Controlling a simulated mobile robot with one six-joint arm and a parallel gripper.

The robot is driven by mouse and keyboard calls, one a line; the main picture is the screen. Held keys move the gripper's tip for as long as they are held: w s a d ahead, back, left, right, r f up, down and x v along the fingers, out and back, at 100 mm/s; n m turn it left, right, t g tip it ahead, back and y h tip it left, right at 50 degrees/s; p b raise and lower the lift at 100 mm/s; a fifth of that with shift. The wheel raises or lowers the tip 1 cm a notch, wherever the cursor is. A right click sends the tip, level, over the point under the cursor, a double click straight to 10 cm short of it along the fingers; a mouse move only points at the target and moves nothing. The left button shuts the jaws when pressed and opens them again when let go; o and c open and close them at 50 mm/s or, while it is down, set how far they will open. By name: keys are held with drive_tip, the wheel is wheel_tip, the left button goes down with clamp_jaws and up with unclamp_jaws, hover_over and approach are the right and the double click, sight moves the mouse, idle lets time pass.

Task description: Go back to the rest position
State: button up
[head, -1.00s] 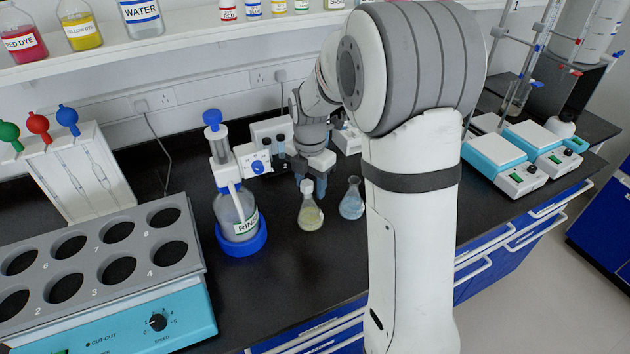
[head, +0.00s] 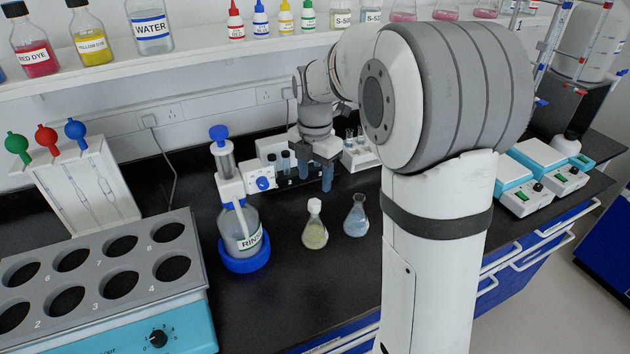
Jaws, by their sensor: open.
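My gripper (head: 316,180) points down above the back of the black bench, in the middle of the head view. Its jaws are open, with two blue-grey fingers apart and no object seen between them. It is behind and above a stoppered flask of yellowish liquid (head: 315,228) and a flask of pale blue liquid (head: 355,217). Both flasks stand upright on the bench, apart from the gripper. My arm hides part of the bench to the right.
A rinse bottle (head: 240,228) in a blue base stands left of the flasks. A grey holed block (head: 95,275) fills the front left. A rack with dark-capped vials (head: 270,165) is close behind the gripper. The shelf (head: 210,56) holds bottles. Bare bench lies in front of the flasks.

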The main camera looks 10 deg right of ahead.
idle(0.3)
drive_tip(key=s+d+m+t, duration=0.1)
drive_tip(key=s+m+t, duration=0.2)
drive_tip(key=s+m, duration=2)
drive_tip(key=shift+d+r+m, duration=0.15)
drive_tip(key=shift+r+m, duration=0.25)
drive_tip(key=shift+m, duration=0.8)
drive_tip(key=shift+c, duration=0.4)
